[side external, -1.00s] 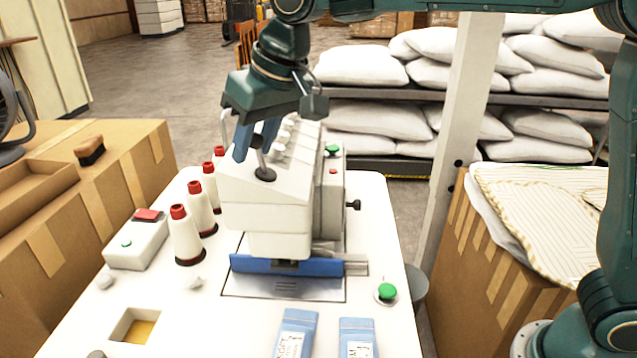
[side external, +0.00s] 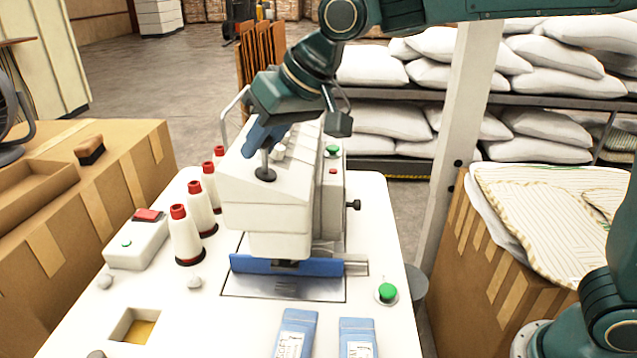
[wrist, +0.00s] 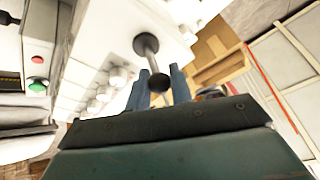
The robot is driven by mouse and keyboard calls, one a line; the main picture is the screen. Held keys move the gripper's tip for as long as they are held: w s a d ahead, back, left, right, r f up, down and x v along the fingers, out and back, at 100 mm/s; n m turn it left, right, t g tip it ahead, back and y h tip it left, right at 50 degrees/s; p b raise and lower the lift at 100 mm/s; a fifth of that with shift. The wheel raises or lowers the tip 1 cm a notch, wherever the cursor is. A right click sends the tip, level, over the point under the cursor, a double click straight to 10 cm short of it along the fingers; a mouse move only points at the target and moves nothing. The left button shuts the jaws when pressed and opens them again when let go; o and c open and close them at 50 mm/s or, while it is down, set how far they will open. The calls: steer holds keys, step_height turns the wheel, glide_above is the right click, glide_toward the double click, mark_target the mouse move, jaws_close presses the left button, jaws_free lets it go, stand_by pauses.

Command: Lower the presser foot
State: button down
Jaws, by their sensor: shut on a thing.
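The white sewing machine head (side external: 262,212) stands on a white table. A blue bar (side external: 250,264) crosses under the head above the metal plate (side external: 285,288); the presser foot's height cannot be told.
Several red-topped thread cones (side external: 186,238) stand left of the head. A green button (side external: 387,291) and two blue-white packets (side external: 296,335) are in front. A white control box (side external: 136,245) is at left, and a post (side external: 462,120) stands behind at right.

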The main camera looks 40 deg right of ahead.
steer(key=t+y, duration=0.1)
steer(key=s+d+t+y, duration=0.1)
steer(key=shift+s+d+f+t, duration=0.15)
steer(key=shift+d+t, duration=0.05)
steer(key=shift+t, duration=0.1)
steer(key=shift+s+d+f+m+t+y, duration=0.2)
steer(key=shift+s+d+f+t+y, duration=0.1)
steer(key=shift+t+y, duration=0.45)
steer(key=shift+s+d+f+m+t+y, duration=0.15)
steer(key=shift+s+d+m+t+y, duration=0.1)
steer(key=shift+t+y, duration=0.45)
steer(key=c, duration=1.3)
jaws_free()
steer(key=shift+s, duration=0.1)
steer(key=shift+f+v, duration=0.2)
steer(key=shift+v, duration=6.55)
